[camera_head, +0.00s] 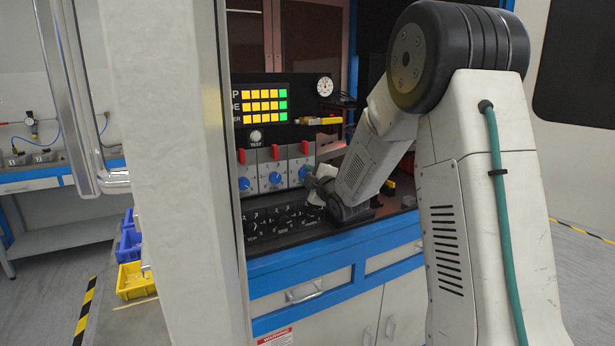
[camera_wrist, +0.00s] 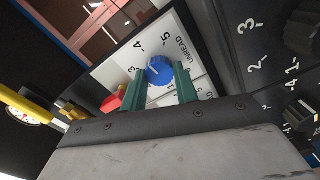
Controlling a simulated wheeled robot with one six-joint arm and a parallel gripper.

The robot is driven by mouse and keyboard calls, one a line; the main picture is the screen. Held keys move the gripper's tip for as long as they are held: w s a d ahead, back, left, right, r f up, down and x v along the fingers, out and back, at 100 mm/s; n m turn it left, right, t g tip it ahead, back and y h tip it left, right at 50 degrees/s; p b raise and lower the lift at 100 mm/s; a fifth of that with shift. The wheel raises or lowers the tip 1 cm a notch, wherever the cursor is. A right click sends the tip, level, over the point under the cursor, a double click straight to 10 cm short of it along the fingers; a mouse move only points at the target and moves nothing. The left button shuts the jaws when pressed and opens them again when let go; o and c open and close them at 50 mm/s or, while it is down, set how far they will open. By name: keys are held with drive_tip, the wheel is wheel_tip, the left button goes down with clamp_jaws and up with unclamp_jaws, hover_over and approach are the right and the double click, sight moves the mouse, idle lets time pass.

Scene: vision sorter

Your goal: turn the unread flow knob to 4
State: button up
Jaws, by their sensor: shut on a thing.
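The unread flow knob (camera_wrist: 159,70) is blue and round, on a white plate marked UNREAD (camera_wrist: 181,52) with the numbers 3, 4 and 5 showing around it. A pale pointer mark shows on the knob, but I cannot read its number surely. My gripper (camera_wrist: 162,84) has its two green fingers on either side of the knob and is shut on it. In the head view my gripper (camera_head: 314,184) is at the rightmost of three blue knobs (camera_head: 304,173), partly covering that plate.
Two other blue knobs, the middle one (camera_head: 275,178) and the left one (camera_head: 244,184), sit close by under red tabs. Black dials (camera_head: 285,217) lie just below. A lit yellow-and-green display (camera_head: 262,104) stands above. A pale post (camera_head: 170,150) blocks the left.

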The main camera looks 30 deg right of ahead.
idle(0.4)
drive_tip(key=o, duration=1)
drive_tip(key=shift+s, duration=3.9)
